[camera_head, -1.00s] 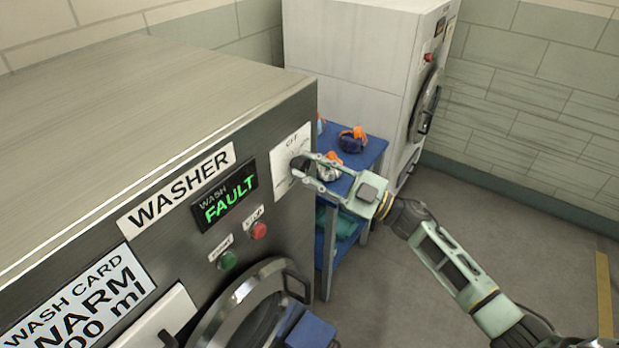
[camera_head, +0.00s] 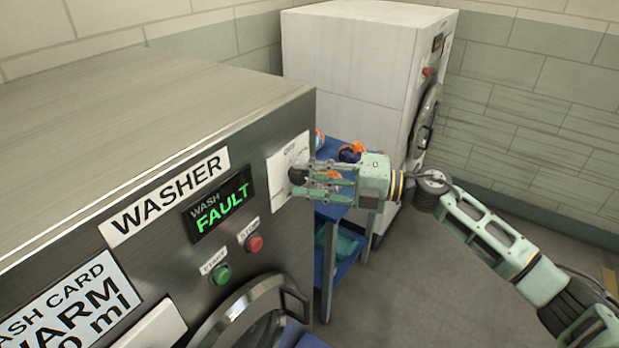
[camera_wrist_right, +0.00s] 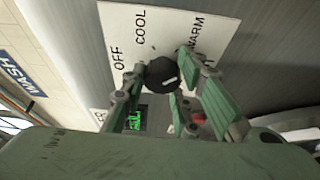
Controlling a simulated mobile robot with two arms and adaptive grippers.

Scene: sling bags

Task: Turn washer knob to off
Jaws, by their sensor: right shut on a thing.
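The washer (camera_head: 140,110) stands at the left with its front panel facing right. Its dark round knob (camera_head: 298,174) sits on a white dial plate (camera_head: 280,198) on that panel. In the wrist view the right gripper (camera_wrist_right: 162,80) partly covers the plate. My left gripper is not in view.
The washer display (camera_head: 220,205) reads WASH FAULT. A green start button (camera_head: 221,274) and a red stop button (camera_head: 254,243) are below it. A blue cart (camera_head: 330,215) with orange-topped items stands behind my gripper. A white machine (camera_head: 350,80) stands beyond. Floor at right is clear.

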